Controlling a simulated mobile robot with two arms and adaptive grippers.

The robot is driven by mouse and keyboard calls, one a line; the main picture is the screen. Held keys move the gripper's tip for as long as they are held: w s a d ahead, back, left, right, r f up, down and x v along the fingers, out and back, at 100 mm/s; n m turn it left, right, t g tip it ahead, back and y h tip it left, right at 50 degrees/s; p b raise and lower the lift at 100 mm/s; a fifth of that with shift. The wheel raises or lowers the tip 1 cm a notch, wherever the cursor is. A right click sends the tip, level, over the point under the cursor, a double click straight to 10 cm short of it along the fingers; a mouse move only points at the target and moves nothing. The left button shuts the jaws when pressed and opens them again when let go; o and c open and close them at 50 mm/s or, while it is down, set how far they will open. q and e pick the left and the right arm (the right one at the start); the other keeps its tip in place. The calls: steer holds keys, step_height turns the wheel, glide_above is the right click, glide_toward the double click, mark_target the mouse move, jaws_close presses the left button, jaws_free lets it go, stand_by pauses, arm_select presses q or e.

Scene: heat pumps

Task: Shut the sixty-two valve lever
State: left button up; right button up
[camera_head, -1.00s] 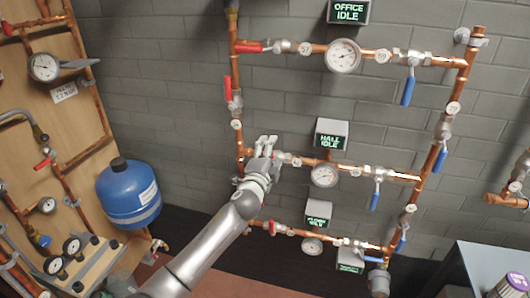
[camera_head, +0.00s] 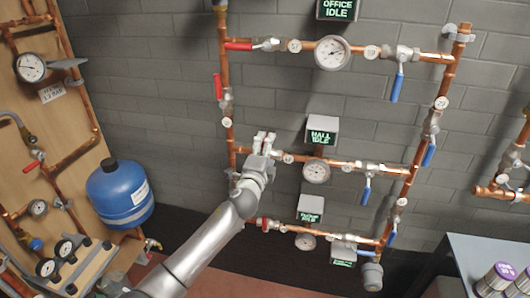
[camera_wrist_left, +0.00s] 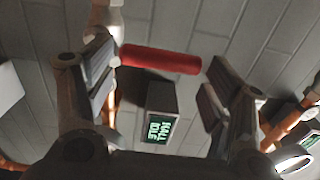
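My left gripper (camera_head: 263,143) is at the left end of the middle pipe row, beside the HALL display. In the left wrist view its two fingers (camera_wrist_left: 158,88) are open and well apart. A red valve lever (camera_wrist_left: 160,58) spans most of the gap between them, with its left end by the left finger. I cannot tell whether a finger touches it. In the head view the gripper hides this lever. The number tags are too small to read, so I cannot confirm which lever is sixty-two. My right gripper is not in view.
The HALL display (camera_head: 321,130) and a gauge (camera_head: 316,171) are to the right of the gripper. Another red lever (camera_head: 218,87) is on the vertical pipe above. Blue levers (camera_head: 397,84) hang at the right. A blue tank (camera_head: 120,194) stands at the left.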

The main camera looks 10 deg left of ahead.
arm_select(q)
steer(key=shift+o, duration=1)
steer(key=shift+w+r, duration=0.15)
steer(key=shift+r, duration=0.2)
steer(key=shift+f, duration=0.25)
steer(key=s, duration=1.2)
steer(key=shift+a, duration=0.2)
